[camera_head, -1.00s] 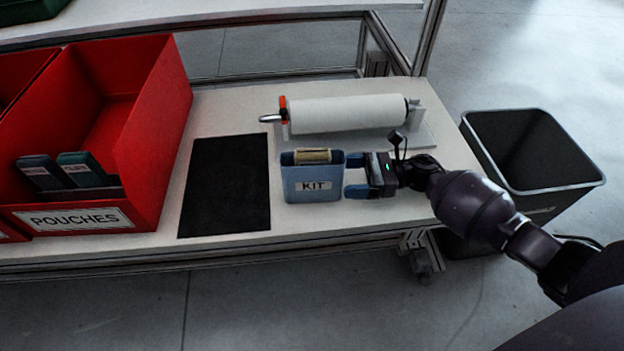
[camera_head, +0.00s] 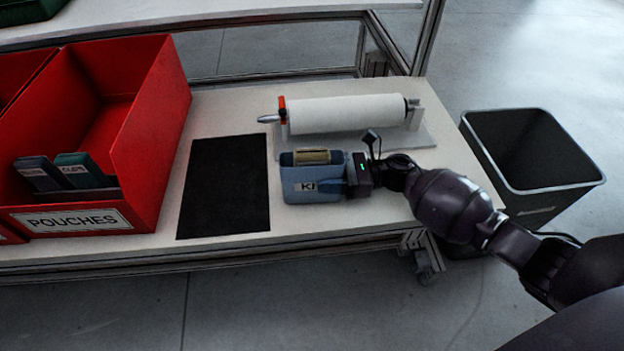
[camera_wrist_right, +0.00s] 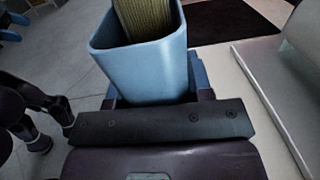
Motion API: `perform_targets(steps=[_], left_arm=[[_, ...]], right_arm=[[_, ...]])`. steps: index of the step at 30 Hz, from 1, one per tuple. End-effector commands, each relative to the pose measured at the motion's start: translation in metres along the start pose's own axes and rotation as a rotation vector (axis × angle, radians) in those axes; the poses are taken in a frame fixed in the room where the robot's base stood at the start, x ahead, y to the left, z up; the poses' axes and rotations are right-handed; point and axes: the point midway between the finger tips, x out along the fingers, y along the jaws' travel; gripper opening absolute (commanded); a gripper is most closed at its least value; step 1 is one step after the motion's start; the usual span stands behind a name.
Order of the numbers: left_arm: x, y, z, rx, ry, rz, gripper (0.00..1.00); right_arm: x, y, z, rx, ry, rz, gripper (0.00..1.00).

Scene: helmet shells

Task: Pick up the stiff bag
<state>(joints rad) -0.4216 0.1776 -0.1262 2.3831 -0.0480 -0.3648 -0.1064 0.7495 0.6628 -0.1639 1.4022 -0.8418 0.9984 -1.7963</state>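In the right wrist view the bag (camera_wrist_right: 150,70) stands between the blue fingers (camera_wrist_right: 155,95), which are spread wide; contact is hard to judge. My left gripper is outside the head view; small blue parts at the wrist view's upper left may be its fingers.
A black mat (camera_head: 226,187) lies left of the bag. A red POUCHES bin (camera_head: 150,130) with dark pouches stands further left. A white roll on a holder (camera_head: 345,112) is close behind the bag. A dark waste bin (camera_head: 535,165) stands right of the table.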

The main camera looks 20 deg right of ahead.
Motion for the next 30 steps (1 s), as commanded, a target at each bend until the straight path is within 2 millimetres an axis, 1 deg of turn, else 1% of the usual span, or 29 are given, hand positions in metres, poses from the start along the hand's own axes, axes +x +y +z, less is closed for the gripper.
perform_targets(steps=[1, 3, 10, 14, 17, 20, 25, 30], left_arm=[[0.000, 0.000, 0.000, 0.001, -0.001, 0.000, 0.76], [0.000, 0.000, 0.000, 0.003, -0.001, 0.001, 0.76], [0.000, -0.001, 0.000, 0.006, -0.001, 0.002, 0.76], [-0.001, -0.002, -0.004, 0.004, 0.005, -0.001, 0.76], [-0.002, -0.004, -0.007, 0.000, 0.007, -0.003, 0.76], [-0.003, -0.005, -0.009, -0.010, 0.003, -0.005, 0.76], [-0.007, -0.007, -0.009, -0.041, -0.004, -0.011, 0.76], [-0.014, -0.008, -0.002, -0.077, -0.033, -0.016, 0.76]], right_arm=[[0.000, 0.000, 0.000, 0.000, 0.000, 0.000, 0.34], [0.000, 0.000, 0.000, 0.000, 0.000, 0.000, 0.23], [0.000, 0.000, 0.001, -0.001, 0.000, 0.000, 0.23], [0.000, -0.001, 0.010, -0.003, -0.001, 0.001, 0.23], [0.000, -0.001, 0.027, -0.009, -0.002, 0.001, 0.23], [0.000, -0.002, 0.050, -0.014, -0.003, 0.001, 0.23], [0.000, -0.002, 0.097, -0.017, -0.005, 0.002, 0.23], [0.000, -0.001, 0.139, -0.014, -0.004, 0.002, 0.23]])
